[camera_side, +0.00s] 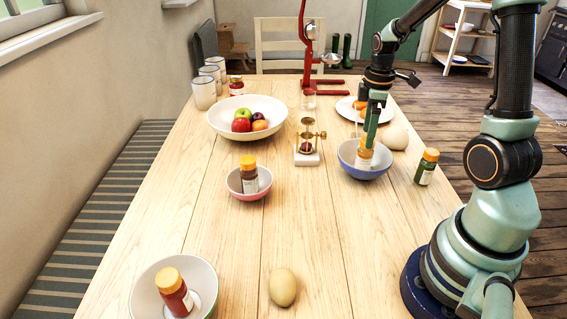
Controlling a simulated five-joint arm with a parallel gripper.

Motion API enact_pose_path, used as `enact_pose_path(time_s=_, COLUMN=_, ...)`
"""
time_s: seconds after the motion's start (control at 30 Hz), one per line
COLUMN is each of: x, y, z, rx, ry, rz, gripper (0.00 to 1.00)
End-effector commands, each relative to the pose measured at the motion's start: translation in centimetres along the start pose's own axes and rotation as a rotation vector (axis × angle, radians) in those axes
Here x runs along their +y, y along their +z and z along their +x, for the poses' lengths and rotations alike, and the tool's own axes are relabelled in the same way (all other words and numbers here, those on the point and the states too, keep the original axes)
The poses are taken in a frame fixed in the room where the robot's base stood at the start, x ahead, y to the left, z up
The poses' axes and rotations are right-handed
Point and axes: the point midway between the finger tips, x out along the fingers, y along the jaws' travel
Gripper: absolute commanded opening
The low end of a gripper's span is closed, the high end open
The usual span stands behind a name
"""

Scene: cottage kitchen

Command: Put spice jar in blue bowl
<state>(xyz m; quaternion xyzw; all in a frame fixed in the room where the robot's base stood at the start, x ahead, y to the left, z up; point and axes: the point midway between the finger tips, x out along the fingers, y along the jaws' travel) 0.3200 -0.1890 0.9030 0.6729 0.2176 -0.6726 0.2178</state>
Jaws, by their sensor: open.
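The blue bowl (362,172) stands on the table right of the middle. A spice jar with an orange cap (365,153) is inside it, looking upright or slightly tilted. My gripper (370,138) points down over the bowl, with its fingers open at the top of this jar; whether they touch it I cannot tell. Another spice jar, with green contents (427,168), stands on the table right of the bowl. A dark-red jar (249,175) is in the pink bowl (248,193), and a red jar (174,293) leans in the pale green-rimmed bowl (207,277) at the front left.
A large white bowl of fruit (222,122) stands at the back left. A brass-and-white device (307,157) is left of the blue bowl. A pale round object (395,137) and a plate (344,106) are behind the bowl. An egg-shaped object (282,287) lies at the front.

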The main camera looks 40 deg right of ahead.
Motion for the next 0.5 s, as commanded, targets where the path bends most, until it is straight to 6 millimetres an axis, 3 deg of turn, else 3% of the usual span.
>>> enact_pose_path(time_s=0.2, x=0.1, y=0.0, z=-4.1, rx=0.002, ry=0.004, rz=0.0, gripper=0.82)
enact_pose_path(time_s=0.5, x=-0.7, y=-0.7, z=-6.7, rx=0.01, ry=0.021, rz=0.021, gripper=0.82)
